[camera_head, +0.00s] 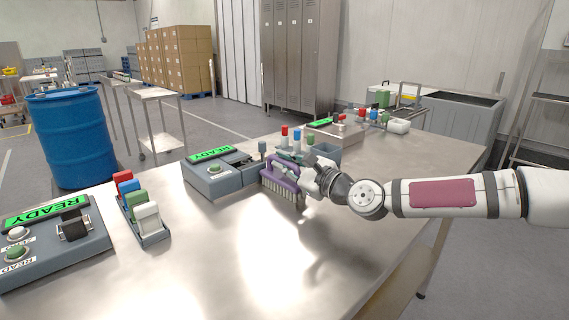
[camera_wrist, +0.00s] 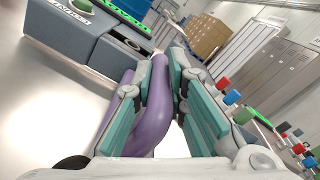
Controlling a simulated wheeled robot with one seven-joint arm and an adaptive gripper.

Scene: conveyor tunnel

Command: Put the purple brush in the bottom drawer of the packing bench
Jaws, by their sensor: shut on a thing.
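A purple brush (camera_head: 279,182) with pale bristles pointing down is held by my gripper (camera_head: 305,181), above or at the steel tabletop. I cannot tell whether the bristles touch the surface. In the wrist view the purple handle (camera_wrist: 152,112) lies between the teal finger pads of my gripper (camera_wrist: 165,95), which is shut on it. My arm reaches in from the right over the packing bench (camera_head: 200,275). I cannot see a bottom drawer in either view.
A grey READY box (camera_head: 218,178) stands just left of the brush. A rack of coloured blocks (camera_head: 143,215) and another READY panel (camera_head: 50,240) stand at the left. Coloured-topped items (camera_head: 298,140) stand behind the brush. The front middle of the tabletop is clear.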

